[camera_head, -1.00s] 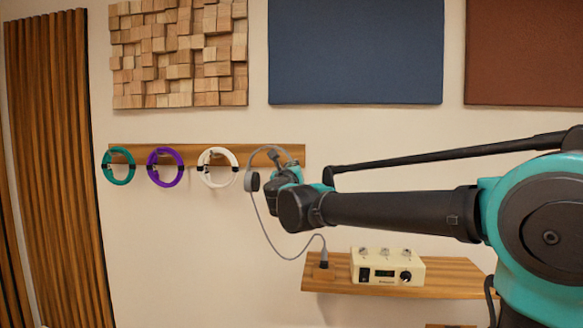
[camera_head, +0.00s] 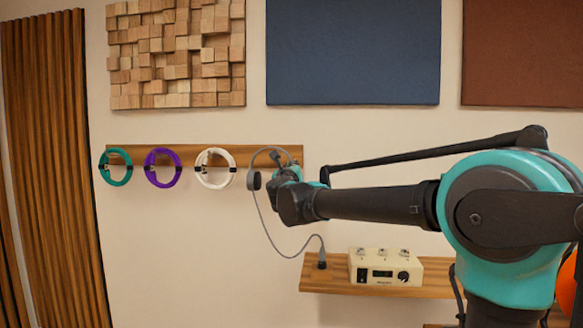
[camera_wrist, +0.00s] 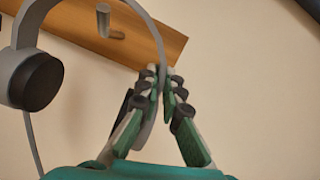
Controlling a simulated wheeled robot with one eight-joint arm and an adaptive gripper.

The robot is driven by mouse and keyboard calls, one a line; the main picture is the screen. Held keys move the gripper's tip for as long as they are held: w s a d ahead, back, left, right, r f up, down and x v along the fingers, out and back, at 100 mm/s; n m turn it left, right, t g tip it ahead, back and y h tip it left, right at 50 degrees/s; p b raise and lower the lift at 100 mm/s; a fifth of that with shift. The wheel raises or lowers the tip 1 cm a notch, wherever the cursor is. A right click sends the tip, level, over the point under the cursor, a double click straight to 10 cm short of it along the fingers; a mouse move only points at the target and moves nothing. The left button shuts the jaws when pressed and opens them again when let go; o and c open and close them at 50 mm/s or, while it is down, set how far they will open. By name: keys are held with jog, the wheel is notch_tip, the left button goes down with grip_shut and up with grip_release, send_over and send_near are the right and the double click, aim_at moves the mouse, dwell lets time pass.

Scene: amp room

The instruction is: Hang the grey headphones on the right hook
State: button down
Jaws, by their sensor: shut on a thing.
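The grey headphones (camera_head: 254,180) are at the right end of the wooden hook rail (camera_head: 238,151), in front of it. In the wrist view the grey headphones (camera_wrist: 37,80) show a dark ear cushion at left, and their band runs out of the top. My gripper (camera_wrist: 165,82) is shut on the other side of the headphones, with the fingertips near the rail's lower edge. A grey hook (camera_wrist: 104,20) sticks out of the rail (camera_wrist: 75,22), between the two sides of the headphones in the picture. Whether the band touches this hook cannot be seen.
White (camera_head: 215,168), purple (camera_head: 163,167) and teal (camera_head: 115,168) rings hang along the rail to the left. A cable runs from the headphones down to a plug on the shelf (camera_head: 330,287). A cream amplifier (camera_head: 385,270) stands on that shelf below my arm.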

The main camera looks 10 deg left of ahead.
jog(key=shift+w+f, duration=0.15)
jog(key=shift+w, duration=0.75)
jog(key=shift+w+f, duration=0.4)
jog(key=shift+f, duration=0.15)
jog(key=shift+w+d+f, duration=0.1)
jog(key=shift+f, duration=0.4)
jog(key=c, duration=1.6)
grip_release()
